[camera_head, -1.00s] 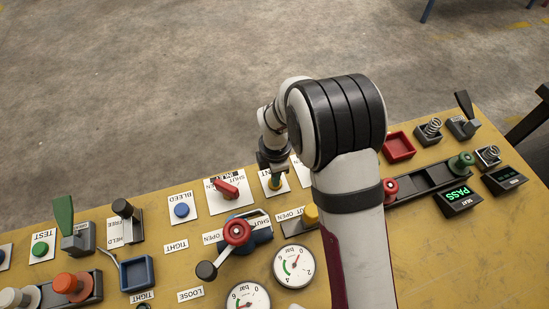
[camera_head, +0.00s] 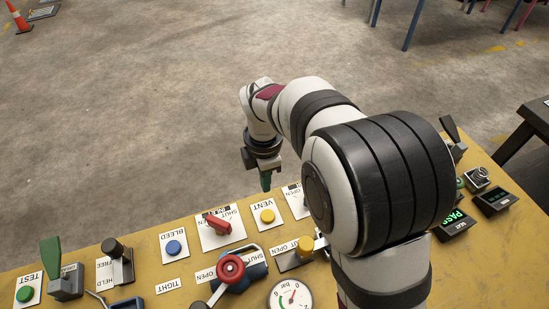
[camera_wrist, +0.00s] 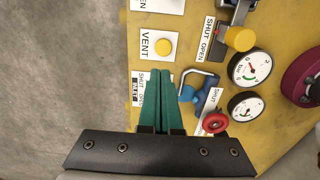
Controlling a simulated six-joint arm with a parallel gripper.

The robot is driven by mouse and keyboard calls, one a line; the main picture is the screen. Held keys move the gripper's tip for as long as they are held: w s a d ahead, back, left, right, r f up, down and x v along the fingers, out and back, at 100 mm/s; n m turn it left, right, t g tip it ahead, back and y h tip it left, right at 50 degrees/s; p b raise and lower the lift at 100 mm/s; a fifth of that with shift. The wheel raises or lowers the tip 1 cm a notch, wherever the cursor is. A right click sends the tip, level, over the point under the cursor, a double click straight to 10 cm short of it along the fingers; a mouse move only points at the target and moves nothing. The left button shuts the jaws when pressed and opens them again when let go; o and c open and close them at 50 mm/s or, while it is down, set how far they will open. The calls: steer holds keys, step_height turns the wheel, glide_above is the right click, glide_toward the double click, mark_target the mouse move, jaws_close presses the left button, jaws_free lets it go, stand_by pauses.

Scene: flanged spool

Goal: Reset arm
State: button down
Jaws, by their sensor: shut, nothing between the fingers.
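My gripper (camera_head: 266,182) is raised above the far edge of the yellow panel (camera_head: 150,248), clear of the controls. Its green fingers (camera_wrist: 161,102) are shut together with nothing between them in the wrist view. The yellow VENT button (camera_head: 267,215) lies just beyond the fingertips in the picture, and it also shows in the wrist view (camera_wrist: 164,47). The red inlet handle (camera_head: 217,224) sits on its white plate left of VENT. The wrist view hides part of that plate behind the fingers. My arm covers the right middle of the panel.
A red knob (camera_head: 230,268) on a blue valve, a gauge (camera_head: 289,297), a blue BLEED button (camera_head: 173,247) and a green lever (camera_head: 51,254) stand up from the panel. A display reads PASS (camera_head: 455,222). Open floor lies beyond the panel's far edge.

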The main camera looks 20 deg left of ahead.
steer(key=s+d+r+m, duration=0.4)
steer(key=d+m, duration=0.5)
steer(key=d, duration=0.1)
steer(key=s+d+r+m, duration=0.4)
steer(key=d+m, duration=0.5)
steer(key=m, duration=0.1)
steer(key=s+d+m+y, duration=0.1)
steer(key=s+d+m, duration=0.4)
steer(key=s+m, duration=0.5)
steer(key=m, duration=0.3)
steer(key=shift+s+d+f+m+y, duration=0.3)
steer(key=shift+s+d+f, duration=0.05)
